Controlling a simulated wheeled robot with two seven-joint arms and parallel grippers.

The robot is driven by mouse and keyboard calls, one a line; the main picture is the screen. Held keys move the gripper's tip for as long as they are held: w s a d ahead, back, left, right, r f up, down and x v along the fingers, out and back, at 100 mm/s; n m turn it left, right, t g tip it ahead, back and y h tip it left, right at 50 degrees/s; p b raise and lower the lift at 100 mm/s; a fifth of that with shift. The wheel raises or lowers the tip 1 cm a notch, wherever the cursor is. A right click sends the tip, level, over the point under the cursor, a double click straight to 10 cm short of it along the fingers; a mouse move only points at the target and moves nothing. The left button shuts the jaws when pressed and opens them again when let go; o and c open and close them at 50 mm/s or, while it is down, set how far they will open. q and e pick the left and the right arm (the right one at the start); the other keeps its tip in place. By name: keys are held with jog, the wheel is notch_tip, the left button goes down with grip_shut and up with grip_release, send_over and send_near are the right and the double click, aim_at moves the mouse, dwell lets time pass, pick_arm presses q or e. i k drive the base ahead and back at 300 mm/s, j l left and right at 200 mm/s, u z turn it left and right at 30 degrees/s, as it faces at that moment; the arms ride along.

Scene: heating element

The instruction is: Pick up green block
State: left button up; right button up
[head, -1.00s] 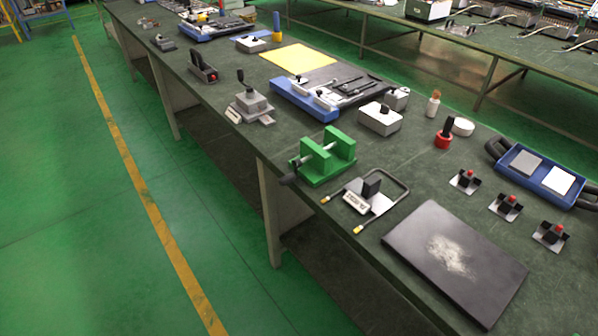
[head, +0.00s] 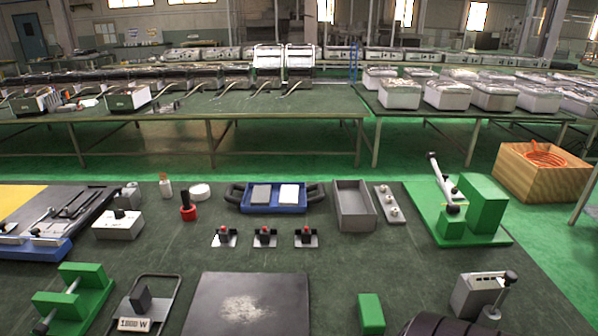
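A small upright green block (head: 371,313) stands on the dark green table near the front edge of the head view, right of the flat black plate (head: 250,304). Two other green things are in view: a green fixture (head: 75,298) at the lower left and a green base with green blocks (head: 470,212) at the right. Neither of my grippers can be made out.
A dark rounded thing (head: 448,326), partly cut off, lies right of the green block, beside a grey box (head: 478,296). An empty grey tray (head: 354,206) and a blue tray (head: 273,209) stand farther back. Bare tabletop lies between the block and the grey tray.

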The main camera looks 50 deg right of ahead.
aim_at(371, 316)
jog(key=z, duration=2.15)
